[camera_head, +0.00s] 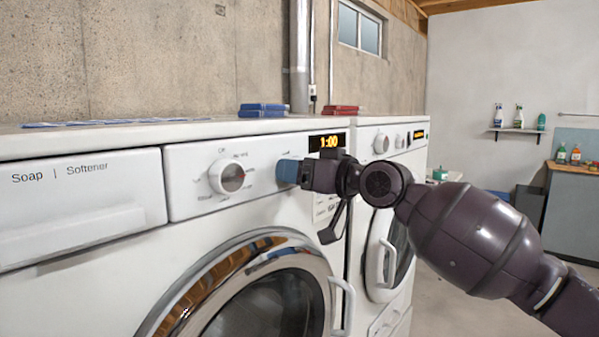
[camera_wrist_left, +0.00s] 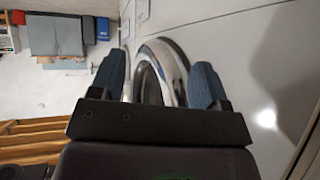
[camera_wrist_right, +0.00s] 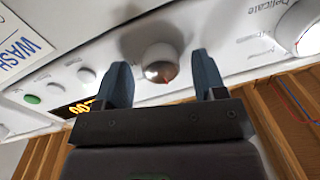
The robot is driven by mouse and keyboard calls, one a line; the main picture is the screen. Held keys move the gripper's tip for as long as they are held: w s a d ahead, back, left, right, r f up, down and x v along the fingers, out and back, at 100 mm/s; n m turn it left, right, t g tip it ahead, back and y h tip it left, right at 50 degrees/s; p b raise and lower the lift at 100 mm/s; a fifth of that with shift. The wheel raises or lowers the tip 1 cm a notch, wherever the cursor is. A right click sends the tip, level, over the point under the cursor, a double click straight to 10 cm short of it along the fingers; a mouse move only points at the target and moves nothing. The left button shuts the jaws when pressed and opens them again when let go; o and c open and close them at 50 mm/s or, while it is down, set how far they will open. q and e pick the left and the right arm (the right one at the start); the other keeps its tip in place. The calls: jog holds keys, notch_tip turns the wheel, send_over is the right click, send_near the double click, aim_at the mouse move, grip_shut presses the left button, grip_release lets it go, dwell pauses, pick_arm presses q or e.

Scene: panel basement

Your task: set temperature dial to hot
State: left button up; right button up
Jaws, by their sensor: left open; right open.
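My right gripper (camera_head: 288,172) is at the washer's control panel in the head view, with its blue fingertips close to the panel. In the right wrist view a small round silver-white dial (camera_wrist_right: 161,62) shows between and ahead of the open fingers, with a red mark on its face. The fingers look apart from it. In the head view the gripper hides this dial, and its label cannot be read. The larger cycle dial (camera_head: 228,177) is left of the gripper. My left gripper (camera_wrist_left: 158,80) is open and empty, with the round washer door (camera_wrist_left: 160,72) ahead of it.
A lit display (camera_head: 327,142) reads 1:00 above the right gripper. Small buttons (camera_wrist_right: 87,75) sit beside the dial in the right wrist view. Blue (camera_head: 263,110) and red (camera_head: 334,110) items lie on top. A second machine (camera_head: 392,150) stands right.

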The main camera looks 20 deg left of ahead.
jog(key=c, duration=0.8)
jog(key=shift+c, duration=0.6)
pick_arm(q)
notch_tip(320, 180, up, 14)
jog(key=t+p, duration=0.1)
jog(key=p, duration=1.3)
jog(key=shift+a+f, duration=0.2)
jog(key=shift+a, duration=0.2)
pick_arm(e)
jog(key=shift+s+m+t, duration=0.1)
jog(key=shift+m+t, duration=0.35)
jog(key=shift+m, duration=4.8)
jog(key=shift+m+t, duration=0.45)
jog(key=shift+m, duration=4.8)
pick_arm(q)
jog(key=shift+w, duration=0.1)
pick_arm(e)
jog(key=shift+f, duration=0.1)
